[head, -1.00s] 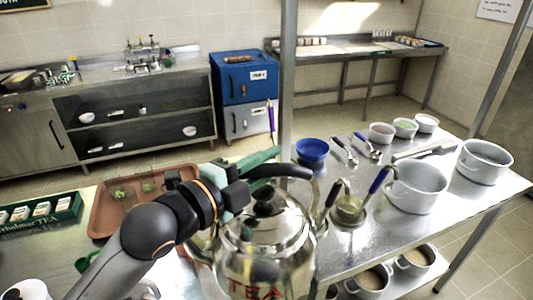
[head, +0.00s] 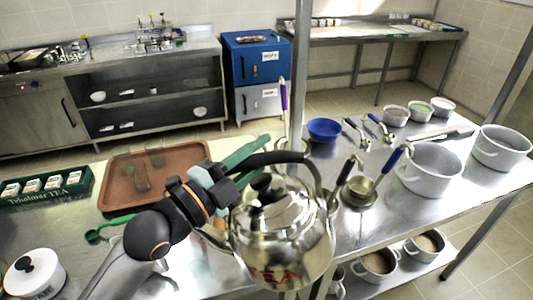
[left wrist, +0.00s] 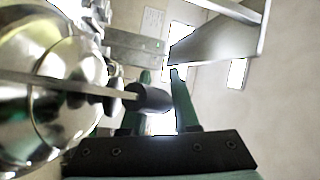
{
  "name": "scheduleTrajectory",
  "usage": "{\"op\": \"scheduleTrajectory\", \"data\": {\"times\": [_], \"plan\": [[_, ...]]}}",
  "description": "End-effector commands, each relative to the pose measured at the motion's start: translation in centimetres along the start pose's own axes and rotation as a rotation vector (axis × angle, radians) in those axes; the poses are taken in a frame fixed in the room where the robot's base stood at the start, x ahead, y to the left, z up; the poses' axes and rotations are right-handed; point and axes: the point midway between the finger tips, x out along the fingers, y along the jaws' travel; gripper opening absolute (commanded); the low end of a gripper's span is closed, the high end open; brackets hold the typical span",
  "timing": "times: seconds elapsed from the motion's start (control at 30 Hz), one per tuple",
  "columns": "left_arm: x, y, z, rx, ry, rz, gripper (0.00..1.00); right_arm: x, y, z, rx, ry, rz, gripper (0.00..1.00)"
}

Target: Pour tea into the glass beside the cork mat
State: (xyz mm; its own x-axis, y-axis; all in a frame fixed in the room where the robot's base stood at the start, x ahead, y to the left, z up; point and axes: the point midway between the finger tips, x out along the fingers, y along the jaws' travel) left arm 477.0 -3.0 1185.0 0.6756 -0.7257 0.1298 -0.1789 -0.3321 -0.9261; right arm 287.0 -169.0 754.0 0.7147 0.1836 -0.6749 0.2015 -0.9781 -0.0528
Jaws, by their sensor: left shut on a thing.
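A shiny metal kettle (head: 283,238) marked TEA is in the middle foreground of the head view. My left gripper (head: 238,166) is shut on its black handle (head: 273,158). In the left wrist view the gripper's green fingers (left wrist: 160,98) close around the dark handle, and the kettle body (left wrist: 45,85) fills the left side. I cannot make out a cork mat, and the kettle and arm hide part of the counter. My right gripper is not in view.
A tea box (head: 45,190), a green scoop (head: 105,229) and a white lidded pot (head: 35,274) are on the left counter. A metal post (head: 299,75) rises behind the kettle.

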Motion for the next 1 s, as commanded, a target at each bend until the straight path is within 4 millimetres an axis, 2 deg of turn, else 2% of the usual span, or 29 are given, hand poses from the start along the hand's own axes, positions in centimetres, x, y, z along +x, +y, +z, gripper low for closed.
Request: {"op": "scheduleTrajectory", "data": {"times": [0.33,0.9,1.0], "plan": [[-0.9,0.4,0.7,-0.039,0.019,-0.059,0.0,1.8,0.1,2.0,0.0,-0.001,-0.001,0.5],[-3.4,-1.6,2.2,-0.165,0.059,-0.205,0.0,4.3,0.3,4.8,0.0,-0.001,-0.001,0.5],[-3.5,-2.1,2.2,-0.171,0.061,-0.211,0.0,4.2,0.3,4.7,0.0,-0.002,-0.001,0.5]]}}
